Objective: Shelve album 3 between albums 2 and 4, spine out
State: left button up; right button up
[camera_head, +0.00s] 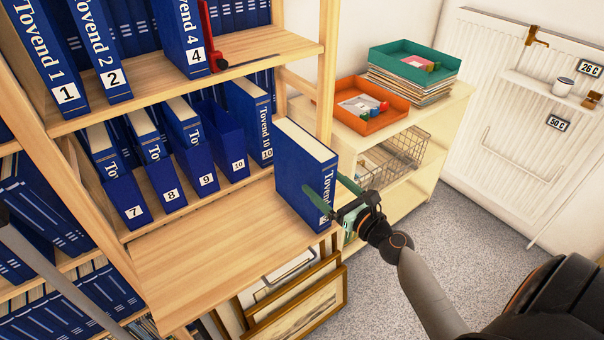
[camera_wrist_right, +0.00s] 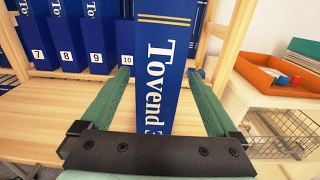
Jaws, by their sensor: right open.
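Album 3 (camera_head: 292,180) is a thick blue volume standing upright on the bare wooden ledge, near its right end. Its lettered spine faces my right gripper (camera_head: 325,186); the number is partly hidden. My right gripper is open, with one green finger on each side of the album; the wrist view shows the spine (camera_wrist_right: 163,70) between the fingers, with gaps beside it. On the upper shelf, album 2 (camera_head: 101,45) stands beside album 1, and album 4 (camera_head: 184,38) stands farther right. A gap separates albums 2 and 4. My left gripper is not in view.
A red bookend (camera_head: 214,40) stands right of album 4. Albums 7 to 10 (camera_head: 205,155) fill the shelf behind the ledge (camera_head: 200,245). An orange tray (camera_head: 366,106) and a green tray (camera_head: 414,62) top the low cabinet at right. Framed prints (camera_head: 300,305) lean below the ledge.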

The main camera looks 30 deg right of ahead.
aim_at(308, 169)
jog(key=shift+w+a, duration=0.2)
jog(key=shift+w, duration=1.5)
jog(key=shift+w+a, duration=0.15)
jog(key=shift+w, duration=1.5)
grip_shut()
jog(key=shift+r, duration=0.1)
